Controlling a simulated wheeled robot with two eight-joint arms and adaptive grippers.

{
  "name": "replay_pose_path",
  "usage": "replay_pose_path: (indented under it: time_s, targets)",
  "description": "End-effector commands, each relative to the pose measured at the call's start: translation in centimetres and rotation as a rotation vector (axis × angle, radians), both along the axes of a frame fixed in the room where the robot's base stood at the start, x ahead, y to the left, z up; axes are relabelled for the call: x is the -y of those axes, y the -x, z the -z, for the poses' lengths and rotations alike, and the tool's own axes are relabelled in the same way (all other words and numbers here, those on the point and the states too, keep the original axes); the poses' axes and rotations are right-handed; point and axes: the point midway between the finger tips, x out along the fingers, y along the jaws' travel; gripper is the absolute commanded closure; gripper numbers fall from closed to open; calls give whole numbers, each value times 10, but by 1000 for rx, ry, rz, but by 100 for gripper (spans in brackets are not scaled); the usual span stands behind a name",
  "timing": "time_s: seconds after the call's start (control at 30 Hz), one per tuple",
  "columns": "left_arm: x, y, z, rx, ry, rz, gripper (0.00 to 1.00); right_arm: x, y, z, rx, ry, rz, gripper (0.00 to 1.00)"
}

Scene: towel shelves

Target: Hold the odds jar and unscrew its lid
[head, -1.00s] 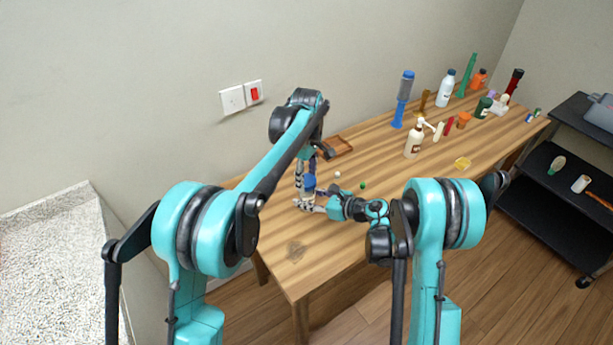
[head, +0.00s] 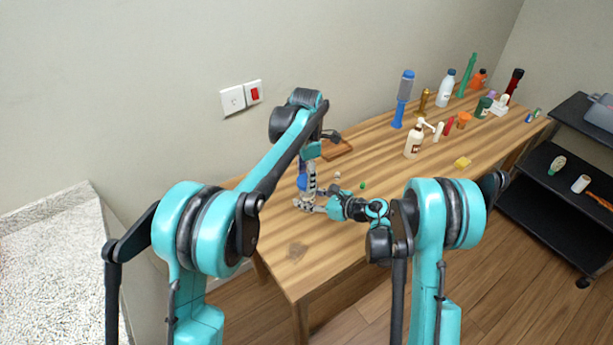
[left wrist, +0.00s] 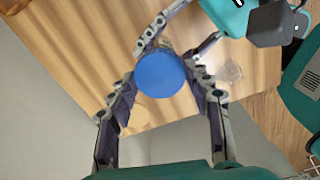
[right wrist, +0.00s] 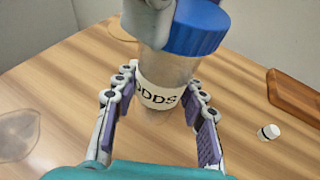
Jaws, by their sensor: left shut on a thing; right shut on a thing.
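The odds jar (right wrist: 160,97) is a clear jar with a white label reading "ODDS", standing at the near left of the wooden table. My right gripper (right wrist: 160,103) is shut on its sides, low around the label. The blue lid (right wrist: 200,28) is at the top of the jar; it is seen from above in the left wrist view (left wrist: 160,76). My left gripper (left wrist: 162,88) points down with its fingers on both sides of the lid, shut on it. In the head view, my left gripper (head: 308,183) partly hides the lid and jar. I cannot tell how loose the lid is.
A small white cap (right wrist: 268,132) and a brown wooden tray (head: 338,149) lie behind the jar. A small green piece (head: 362,185) lies to its right. A pump bottle (head: 413,143) and several other bottles stand farther right.

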Motion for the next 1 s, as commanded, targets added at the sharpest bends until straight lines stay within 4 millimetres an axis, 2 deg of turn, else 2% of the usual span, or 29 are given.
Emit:
replay_pose_path:
  time_s: [0.37, 0.47, 0.7, 0.8, 1.0]
  targets:
    - [0, 0, 2, 0, 0, -57, 90, 0, 0, -1, 1, -3, -1, 88]
    - [0, 0, 2, 0, 1, -155, 90, 0, 0, -1, 0, -4, 0, 88]
    - [0, 0, 2, 0, 1, -504, 90, 0, 0, -1, 0, -4, 0, 88]
    - [0, 0, 2, 0, 1, -561, 90, 0, 0, -1, 0, -4, 0, 88]
    - [0, 0, 2, 0, 1, -568, 90, 0, 0, -1, 0, -5, 0, 88]
